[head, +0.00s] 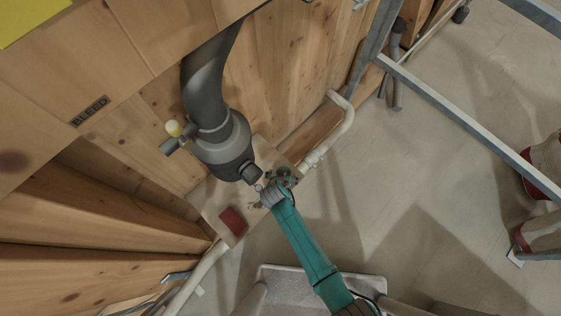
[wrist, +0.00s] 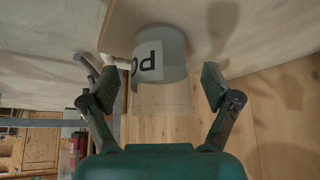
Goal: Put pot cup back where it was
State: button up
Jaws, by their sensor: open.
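The label's dark letters appear upside down. My gripper (wrist: 157,86) is open, with one finger on each side of the lower picture and a gap between them. The cup shows ahead in that gap, with no clear contact with either finger. In the head view, my gripper (head: 275,188) is at the end of my teal arm, over the small wooden shelf (head: 212,198). The cup is hard to make out there beside the gripper.
A dark red block (head: 232,220) lies on the shelf, left of my gripper. A grey nozzle (head: 225,148) on a thick hose hangs close above the shelf. A pale pipe (head: 335,130) runs along the wooden wall.

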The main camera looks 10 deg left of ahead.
jog(key=v, duration=0.9)
jog(key=shift+r, duration=0.3)
jog(key=shift+s, duration=0.15)
jog(key=s+d+r+n+t+y, duration=0.1)
jog(key=s+d+r, duration=0.2)
jog(key=s+d, duration=0.4)
jog(key=s+d+r+n+t+y, duration=0.1)
jog(key=s+d+r+t, duration=0.1)
jog(key=s+d, duration=0.5)
jog(key=s+d+r+t, duration=0.2)
jog(key=s+d+r, duration=0.2)
jog(key=r, duration=0.8)
jog(key=s+d+r+m+t+h, duration=0.1)
jog(key=s+d+r+t, duration=0.2)
jog(key=s+r, duration=0.4)
notch_tip(320, 180, up, 6)
jog(key=shift+s+d+r+h, duration=0.15)
jog(key=shift+s+d+h, duration=0.15)
jog(key=shift+s+d, duration=0.15)
